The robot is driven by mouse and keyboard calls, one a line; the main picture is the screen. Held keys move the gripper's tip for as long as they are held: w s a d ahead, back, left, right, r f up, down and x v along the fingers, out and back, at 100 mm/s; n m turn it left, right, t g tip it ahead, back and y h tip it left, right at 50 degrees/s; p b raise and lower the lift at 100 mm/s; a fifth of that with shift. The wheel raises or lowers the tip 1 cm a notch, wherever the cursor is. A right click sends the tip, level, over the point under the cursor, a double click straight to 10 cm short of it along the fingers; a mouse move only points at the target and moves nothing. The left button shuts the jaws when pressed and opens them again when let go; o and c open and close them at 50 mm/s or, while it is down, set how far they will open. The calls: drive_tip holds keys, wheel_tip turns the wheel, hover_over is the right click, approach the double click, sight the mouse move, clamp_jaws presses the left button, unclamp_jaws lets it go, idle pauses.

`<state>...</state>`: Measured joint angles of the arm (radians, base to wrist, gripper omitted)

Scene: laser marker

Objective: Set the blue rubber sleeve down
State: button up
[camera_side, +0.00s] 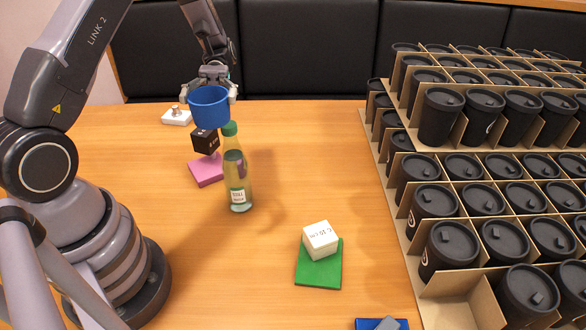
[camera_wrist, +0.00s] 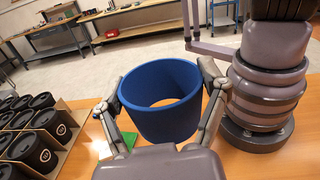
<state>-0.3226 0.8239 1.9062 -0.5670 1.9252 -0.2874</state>
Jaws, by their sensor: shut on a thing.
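The blue rubber sleeve (camera_side: 209,107) is an open ring, wider at the top, held in the air above the far part of the table. My gripper (camera_side: 209,88) is shut on it, with one finger on each side of its wall. In the wrist view the sleeve (camera_wrist: 162,102) sits between both fingers of my gripper (camera_wrist: 160,108), and I see through its open middle. In the side view the sleeve is behind and above a green-capped bottle and near a dark cube. Its exact height above the table is hard to tell.
A bottle (camera_side: 238,175) stands upright near a dark cube (camera_side: 206,141) and a pink pad (camera_side: 206,170). A white cube (camera_side: 320,240) is on a green pad (camera_side: 318,270). Crates of black cups (camera_side: 450,195) fill the right. The table's middle (camera_side: 310,150) is clear.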

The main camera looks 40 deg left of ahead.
drive_tip(key=w+a+f+m+g+y, duration=0.1)
drive_tip(key=w+a+f+m+y, duration=0.1)
drive_tip(key=a+f+m+y, duration=0.65)
drive_tip(key=w+a+f+m+g+y, duration=0.25)
drive_tip(key=a+m+y, duration=0.25)
drive_tip(key=m+y, duration=0.75)
drive_tip(key=w+d+f+m+t+y, duration=0.25)
drive_tip(key=w+m+t+y, duration=0.25)
drive_tip(key=w+t, duration=0.45)
drive_tip(key=w+d+f+m+t+y, duration=0.1)
drive_tip(key=w+f+m+t+y, duration=0.3)
drive_tip(key=w+t, duration=0.55)
drive_tip(key=shift+m+t+y, duration=0.3)
drive_tip(key=shift+t+y, duration=0.05)
drive_tip(key=shift+y, duration=0.15)
drive_tip(key=f, duration=0.5)
drive_tip(key=shift+w, duration=0.2)
drive_tip(key=shift+f, duration=2.2)
